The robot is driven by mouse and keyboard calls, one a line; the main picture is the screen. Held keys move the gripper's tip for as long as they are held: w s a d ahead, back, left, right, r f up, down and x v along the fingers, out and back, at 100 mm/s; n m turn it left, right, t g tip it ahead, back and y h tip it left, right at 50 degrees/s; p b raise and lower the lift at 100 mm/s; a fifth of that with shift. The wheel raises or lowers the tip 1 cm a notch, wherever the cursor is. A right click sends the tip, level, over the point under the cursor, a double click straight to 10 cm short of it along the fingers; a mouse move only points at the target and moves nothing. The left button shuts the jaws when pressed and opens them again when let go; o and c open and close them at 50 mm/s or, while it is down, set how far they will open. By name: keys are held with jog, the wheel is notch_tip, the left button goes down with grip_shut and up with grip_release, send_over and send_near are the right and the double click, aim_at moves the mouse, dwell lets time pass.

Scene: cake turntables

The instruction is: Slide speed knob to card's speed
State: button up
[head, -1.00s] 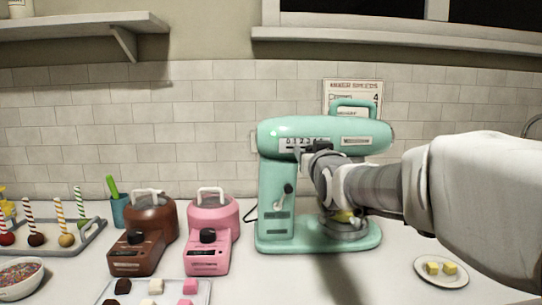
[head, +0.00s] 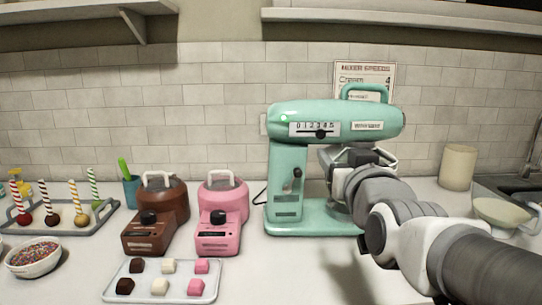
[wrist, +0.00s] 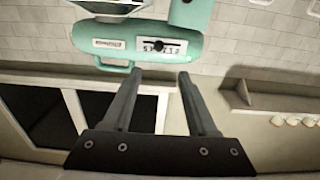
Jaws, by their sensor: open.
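The mint-green mixer (head: 285,185) stands upright on the counter. Its speed scale (head: 313,127) runs from 0 to 5, and the dark speed knob (head: 320,134) sits near the middle, around 3; the exact mark is hard to tell. The speed card (head: 345,71) on the wall behind is headed MIXER SPEEDS, with a 4 on its top line; the mixer handle covers its lower part. My gripper is open and empty in the wrist view (wrist: 160,73), its fingertips apart from the knob (wrist: 163,45), which appears upside down beyond them. My arm hides the mixer's bowl area in the head view.
A brown machine (head: 146,236) and a pink machine (head: 222,237) stand left of the mixer. A tray of sweets (head: 190,290) lies in front of them. A beige canister (head: 457,167) and a pale bowl (head: 500,213) are at the right, by the sink.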

jog(key=shift+s, duration=1.15)
jog(key=s+f+g, duration=1.1)
jog(key=s+f, duration=0.4)
jog(key=f, duration=0.3)
notch_tip(320, 180, up, 16)
jog(key=s+g+p, duration=0.1)
jog(key=s+p, duration=0.1)
jog(key=p, duration=1.5)
jog(key=shift+p, duration=0.3)
